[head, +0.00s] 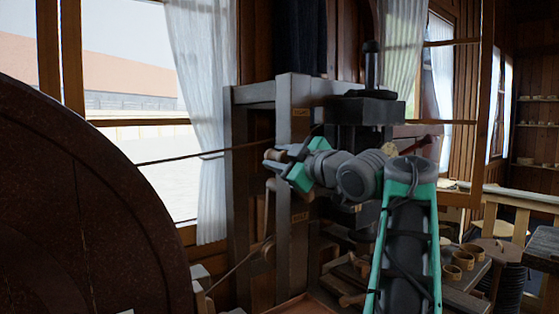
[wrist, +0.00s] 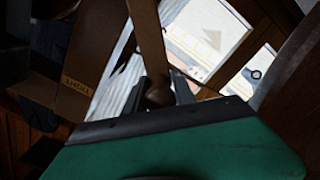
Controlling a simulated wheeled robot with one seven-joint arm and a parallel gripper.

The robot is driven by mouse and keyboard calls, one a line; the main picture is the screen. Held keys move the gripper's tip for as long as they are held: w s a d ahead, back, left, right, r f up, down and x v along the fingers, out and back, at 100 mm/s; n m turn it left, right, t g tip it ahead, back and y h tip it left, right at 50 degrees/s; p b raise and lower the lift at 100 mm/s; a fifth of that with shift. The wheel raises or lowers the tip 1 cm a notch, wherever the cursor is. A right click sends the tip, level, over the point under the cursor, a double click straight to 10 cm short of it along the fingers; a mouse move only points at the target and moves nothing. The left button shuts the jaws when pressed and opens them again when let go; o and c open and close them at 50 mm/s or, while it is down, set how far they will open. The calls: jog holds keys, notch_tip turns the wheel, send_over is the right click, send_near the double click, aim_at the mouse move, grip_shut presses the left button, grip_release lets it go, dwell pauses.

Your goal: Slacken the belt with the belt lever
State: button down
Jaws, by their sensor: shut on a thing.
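My gripper (head: 284,157) is at the left side of the grey machine frame. It is shut on the wooden knob of the belt lever (head: 273,155). In the wrist view the lever (wrist: 147,35) is a brown wooden bar running up from its round knob (wrist: 158,91), which sits between my two dark fingers (wrist: 163,88). In the head view my gripper and arm hide much of the lever. The dark belt (head: 180,158) runs from the big brown wheel (head: 90,200) towards the frame behind my gripper. A second, lower stretch (head: 235,270) slopes up to the frame.
The frame's front post (head: 293,250) stands close behind my gripper and carries small lettered plates, one high (head: 300,112) and one lower (head: 300,217). A dark press-like block (head: 365,110) stands to the right. Wooden cups (head: 460,262) sit on a bench at the lower right.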

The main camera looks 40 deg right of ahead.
aim_at(288, 161)
jog(key=c, duration=1)
grip_release()
jog(key=shift+a+f, duration=0.1)
jog(key=shift+f, duration=0.1)
jog(key=shift+c, duration=0.2)
jog(key=shift+s, duration=0.1)
jog(key=shift+s, duration=0.35)
jog(key=s+b, duration=0.1)
jog(key=s, duration=0.6)
